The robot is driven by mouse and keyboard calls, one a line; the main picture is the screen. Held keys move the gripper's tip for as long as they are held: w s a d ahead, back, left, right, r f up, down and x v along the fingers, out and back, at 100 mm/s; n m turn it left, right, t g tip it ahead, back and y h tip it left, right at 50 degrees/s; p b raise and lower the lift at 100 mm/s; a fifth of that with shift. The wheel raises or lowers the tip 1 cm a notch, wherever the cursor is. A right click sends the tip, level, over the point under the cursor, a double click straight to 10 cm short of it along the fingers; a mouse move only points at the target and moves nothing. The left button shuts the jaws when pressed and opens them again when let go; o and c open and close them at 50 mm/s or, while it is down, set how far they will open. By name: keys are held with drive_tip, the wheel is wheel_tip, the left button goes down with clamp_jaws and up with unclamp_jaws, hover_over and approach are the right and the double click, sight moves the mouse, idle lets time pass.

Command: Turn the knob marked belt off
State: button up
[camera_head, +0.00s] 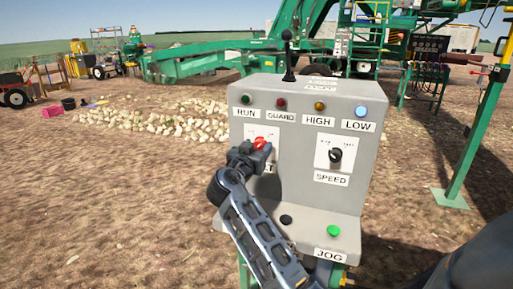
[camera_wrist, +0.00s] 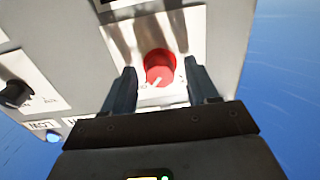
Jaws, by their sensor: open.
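The red belt knob (camera_head: 260,143) sits on a white plate on the left of the grey control box (camera_head: 365,195). Its label below is mostly hidden by my arm; only the end letters show. My gripper (camera_head: 256,152) is right in front of the knob. In the wrist view the red knob (camera_wrist: 160,68) shows between the two fingers of my gripper (camera_wrist: 163,80), with a pale pointer mark on its lower left. The fingers are open, one on each side, with gaps to the knob. I cannot tell whether the tips reach past its face.
A black speed knob (camera_head: 335,155) is to the right on the same face. Several indicator lights line the top, with a black lever (camera_head: 288,55) above. A green jog button (camera_head: 333,231) is on the lower ledge. An onion pile (camera_head: 175,122) and green machinery (camera_head: 215,55) lie behind.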

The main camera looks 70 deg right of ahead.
drive_tip(key=shift+c, duration=0.3)
drive_tip(key=c, duration=1)
drive_tip(key=shift+n, duration=0.4)
drive_tip(key=n, duration=0.3)
drive_tip(key=shift+n, duration=0.4)
drive_tip(key=n+p, duration=0.1)
drive_tip(key=n, duration=0.3)
drive_tip(key=shift+n, duration=0.3)
drive_tip(key=n+p, duration=0.2)
drive_tip(key=n, duration=0.3)
drive_tip(key=shift+w+a+p, duration=0.1)
drive_tip(key=shift+p, duration=0.25)
drive_tip(key=shift+n+p, duration=0.95)
drive_tip(key=shift+n, duration=0.95)
drive_tip(key=shift+f, duration=0.1)
